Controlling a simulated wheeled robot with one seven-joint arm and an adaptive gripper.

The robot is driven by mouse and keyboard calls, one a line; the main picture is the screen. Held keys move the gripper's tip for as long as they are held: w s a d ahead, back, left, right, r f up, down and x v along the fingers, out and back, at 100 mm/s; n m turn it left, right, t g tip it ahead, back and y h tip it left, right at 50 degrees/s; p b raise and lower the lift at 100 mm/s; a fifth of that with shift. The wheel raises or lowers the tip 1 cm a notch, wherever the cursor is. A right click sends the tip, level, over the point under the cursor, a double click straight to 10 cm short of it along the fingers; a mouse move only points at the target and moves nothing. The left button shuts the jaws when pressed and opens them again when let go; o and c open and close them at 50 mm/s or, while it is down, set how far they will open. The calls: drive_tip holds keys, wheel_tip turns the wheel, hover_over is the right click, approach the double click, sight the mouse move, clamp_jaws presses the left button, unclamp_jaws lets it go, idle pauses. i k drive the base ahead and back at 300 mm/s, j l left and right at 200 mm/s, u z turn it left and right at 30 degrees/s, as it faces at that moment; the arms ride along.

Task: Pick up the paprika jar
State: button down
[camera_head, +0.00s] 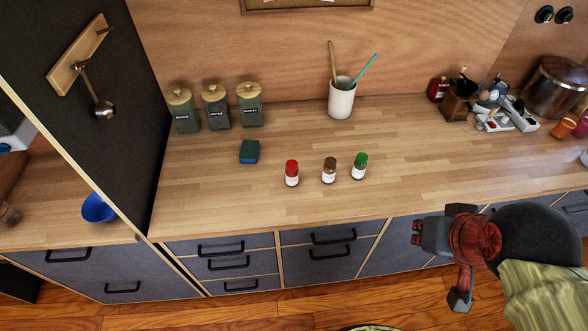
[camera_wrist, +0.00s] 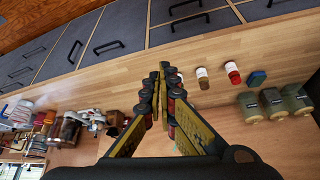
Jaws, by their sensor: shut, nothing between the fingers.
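Three small spice jars stand upright in a row on the wooden counter: a red-capped jar (camera_head: 291,173), a brown-capped jar (camera_head: 329,170) and a green-capped jar (camera_head: 360,167). Their labels are too small to read, so I cannot confirm which is paprika. The wrist view shows the red-capped jar (camera_wrist: 232,72) and the brown-capped jar (camera_wrist: 202,77); the green-capped one is mostly hidden behind my fingers. My gripper (camera_head: 418,232) is in front of the counter, to the right of the jars and apart from them. In the wrist view my gripper (camera_wrist: 163,68) is shut and empty.
A blue-green sponge (camera_head: 249,151) lies left of the jars. Several lidded canisters (camera_head: 215,107) stand behind it, and a white utensil cup (camera_head: 341,99) stands at the back. Clutter, including a large metal pot (camera_head: 556,87), fills the right. Counter around the jars is clear.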

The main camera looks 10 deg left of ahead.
sight(292, 169)
drive_tip(key=j+u, duration=0.1)
drive_tip(key=u, duration=0.3)
drive_tip(key=j+u, duration=0.1)
drive_tip(key=u, duration=0.25)
drive_tip(key=k+j+u, duration=0.1)
drive_tip(key=u, duration=0.3)
drive_tip(key=j+u, duration=0.15)
drive_tip(key=u, duration=0.25)
drive_tip(key=j, duration=0.2)
